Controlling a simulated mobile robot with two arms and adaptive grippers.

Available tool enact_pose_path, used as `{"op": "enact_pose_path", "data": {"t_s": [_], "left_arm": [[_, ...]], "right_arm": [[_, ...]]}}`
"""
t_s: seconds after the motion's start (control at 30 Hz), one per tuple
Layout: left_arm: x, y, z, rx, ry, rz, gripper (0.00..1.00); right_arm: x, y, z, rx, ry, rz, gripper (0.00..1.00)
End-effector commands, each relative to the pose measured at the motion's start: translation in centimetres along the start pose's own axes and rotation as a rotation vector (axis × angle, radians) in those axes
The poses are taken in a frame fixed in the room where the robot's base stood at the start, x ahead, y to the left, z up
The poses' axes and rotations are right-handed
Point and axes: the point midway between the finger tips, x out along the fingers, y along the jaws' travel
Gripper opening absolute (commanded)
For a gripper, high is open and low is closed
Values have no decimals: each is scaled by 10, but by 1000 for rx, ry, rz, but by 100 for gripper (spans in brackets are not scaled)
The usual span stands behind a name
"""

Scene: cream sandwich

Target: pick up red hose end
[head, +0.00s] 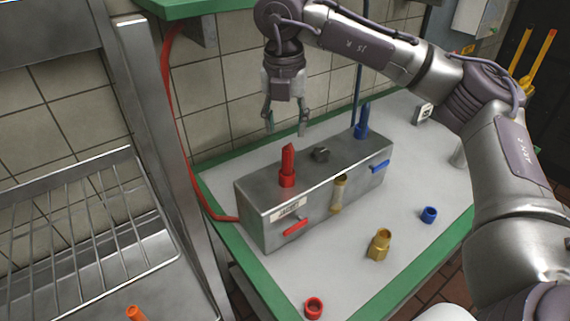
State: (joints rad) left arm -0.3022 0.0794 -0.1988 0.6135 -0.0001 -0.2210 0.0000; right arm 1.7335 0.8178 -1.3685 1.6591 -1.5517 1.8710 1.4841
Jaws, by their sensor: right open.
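A metal box (330,200) stands on the grey table. A red upright fitting with a slanted tip (288,165) stands on its top at the left. A red hose (180,135) hangs down the wall and its lower end meets the box's left side; I cannot tell whether it is attached there. My right gripper (286,127) is open and empty, fingers pointing down, above the red fitting and apart from it. My left gripper is not in view.
A blue fitting (361,125) with a blue hose stands on the box's right end. A red ring (314,308), a brass fitting (379,244) and a blue ring (429,215) lie on the table. A wire rack (85,220) and metal post (150,130) are at left.

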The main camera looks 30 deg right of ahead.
Motion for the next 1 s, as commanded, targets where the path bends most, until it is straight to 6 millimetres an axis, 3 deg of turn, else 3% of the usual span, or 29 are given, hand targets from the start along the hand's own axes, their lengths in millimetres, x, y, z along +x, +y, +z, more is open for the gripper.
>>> {"op": "enact_pose_path", "data": {"t_s": [0.2,0.47,0.7,1.0], "left_arm": [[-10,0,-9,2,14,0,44],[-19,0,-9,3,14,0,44],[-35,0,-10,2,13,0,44],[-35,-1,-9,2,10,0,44]], "right_arm": [[37,0,0,1,2,-1,51],[56,0,1,0,2,-2,51],[91,0,3,0,2,-1,51],[100,0,3,0,0,1,51]]}}
